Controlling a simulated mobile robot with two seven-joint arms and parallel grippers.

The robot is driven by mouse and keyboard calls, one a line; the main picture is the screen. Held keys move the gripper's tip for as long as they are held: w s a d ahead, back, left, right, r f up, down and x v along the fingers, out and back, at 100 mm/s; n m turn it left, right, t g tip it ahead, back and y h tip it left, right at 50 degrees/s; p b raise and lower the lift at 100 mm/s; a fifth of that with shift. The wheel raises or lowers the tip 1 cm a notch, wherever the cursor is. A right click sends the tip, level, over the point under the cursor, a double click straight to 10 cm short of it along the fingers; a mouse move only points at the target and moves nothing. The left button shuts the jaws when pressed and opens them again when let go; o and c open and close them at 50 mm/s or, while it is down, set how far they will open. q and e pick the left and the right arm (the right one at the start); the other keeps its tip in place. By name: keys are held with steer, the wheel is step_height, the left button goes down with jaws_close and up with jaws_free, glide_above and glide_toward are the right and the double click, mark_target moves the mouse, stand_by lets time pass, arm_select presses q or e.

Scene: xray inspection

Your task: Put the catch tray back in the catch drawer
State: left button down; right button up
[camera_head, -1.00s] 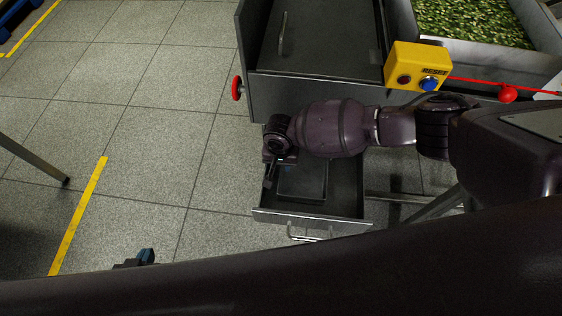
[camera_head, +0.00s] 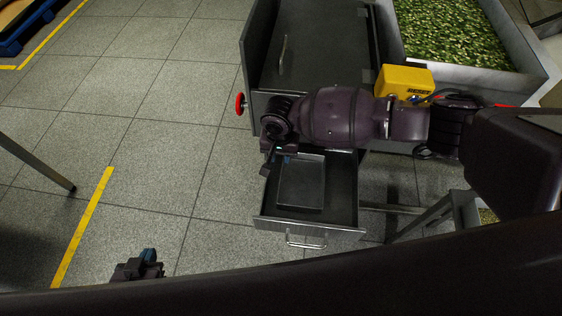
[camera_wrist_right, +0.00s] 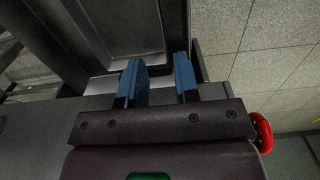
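The catch tray (camera_head: 302,183) is a shallow grey metal tray. It lies flat inside the pulled-out catch drawer (camera_head: 343,205), toward the drawer's left side in the head view. My right gripper (camera_head: 271,164) is at the drawer's left edge, beside the tray's back left corner. In the right wrist view its blue fingers (camera_wrist_right: 160,78) are apart, with nothing seen clamped between them; the tray (camera_wrist_right: 122,28) shows just beyond. My left gripper (camera_head: 148,258) hangs over the floor at lower left, away from the drawer; its finger opening is too small to judge.
The grey cabinet (camera_head: 315,50) stands above the drawer, with a red knob (camera_head: 240,103) on its left. A yellow button box (camera_head: 404,80) and a bin of green material (camera_head: 455,35) are at right. Floor to the left is open; a metal leg (camera_head: 40,165) stands there.

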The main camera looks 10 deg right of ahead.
arm_select(q)
steer(key=shift+s, duration=0.2)
arm_select(e)
steer(key=shift+r, duration=0.4)
arm_select(q)
steer(key=shift+a, duration=0.1)
